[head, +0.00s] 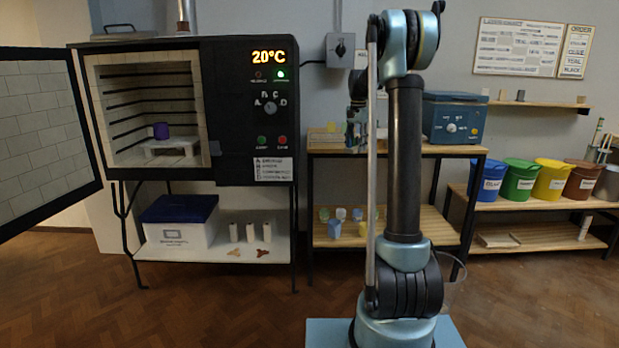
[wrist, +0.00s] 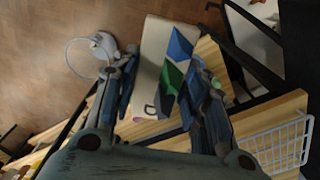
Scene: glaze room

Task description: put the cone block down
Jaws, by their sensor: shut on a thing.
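In the wrist view, my gripper (wrist: 165,92) is shut on the cone block (wrist: 154,64), a pale block with blue and green pointed facets on its right side. The block sits between the two fingers and hides part of what lies below. Light wood boards show beneath and beside it; I cannot tell whether it touches them. In the head view, my gripper (head: 357,128) is near the top of the wooden bench (head: 430,150), mostly behind my own arm, and the block is not clear there.
An open kiln (head: 250,110) at left holds a purple pot (head: 161,131) on a white stand. A blue-topped device (head: 455,118) stands on the bench's right. Small coloured cups (head: 340,213) stand on its lower shelf. A white wire basket (wrist: 275,145) and a clear round container (wrist: 92,55) show in the wrist view.

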